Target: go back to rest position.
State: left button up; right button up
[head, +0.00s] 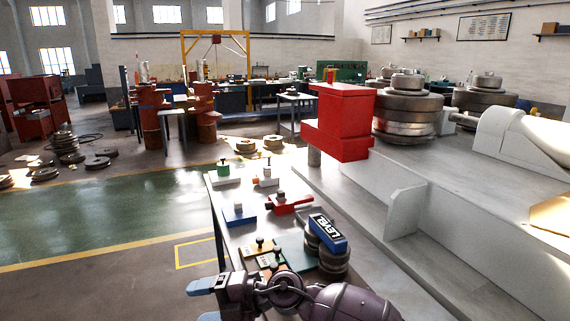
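My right gripper (205,301) is at the bottom edge of the head view, its arm coming in from the lower right. Its two blue fingertips point left and stand apart, with nothing visible between them. The gripper is in front of the near end of the narrow work table (226,235) and hides part of it. My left gripper is not in view.
On the table are a blue "LEVEL" block (327,234) on grey discs, a red tool (290,204), a blue block (239,214) and small knobbed pieces. The grey machine bed (450,240) with rollers (406,115) borders it at right. Open floor (110,280) lies left.

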jog(key=w+d+r+m+t+h, duration=0.1)
jog(key=d+m+t+h, duration=0.3)
jog(key=d+m+t, duration=0.6)
jog(key=w+d+r+m+t+h, duration=0.1)
jog(key=w+d+m+t+h, duration=0.15)
jog(key=d+m+t, duration=0.8)
jog(key=s+d+f+m+g+h, duration=0.3)
jog(key=s+d+f+m, duration=0.1)
jog(key=d, duration=0.1)
jog(key=s+d+f+m+g+h, duration=0.3)
jog(key=s+d+f+h, duration=0.1)
jog(key=s+d, duration=0.1)
jog(key=s+d+f+m+g+h, duration=0.3)
jog(key=s+d+f+m, duration=0.1)
jog(key=d, duration=0.3)
jog(key=shift+s+f+m+g+h, duration=0.1)
jog(key=shift+s+m+g+h, duration=0.25)
jog(key=shift+s, duration=0.3)
jog(key=s+d+f+m+g, duration=0.1)
jog(key=s+d+f+g, duration=0.15)
jog(key=s, duration=0.55)
jog(key=s+d+f+m+g, duration=0.1)
jog(key=s+d+g, duration=0.25)
jog(key=s, duration=0.55)
jog(key=w+f+n+t+y, duration=0.1)
jog(key=w+f+t, duration=0.6)
jog(key=f, duration=0.3)
jog(key=shift+w+a, duration=0.15)
jog(key=shift+w, duration=0.15)
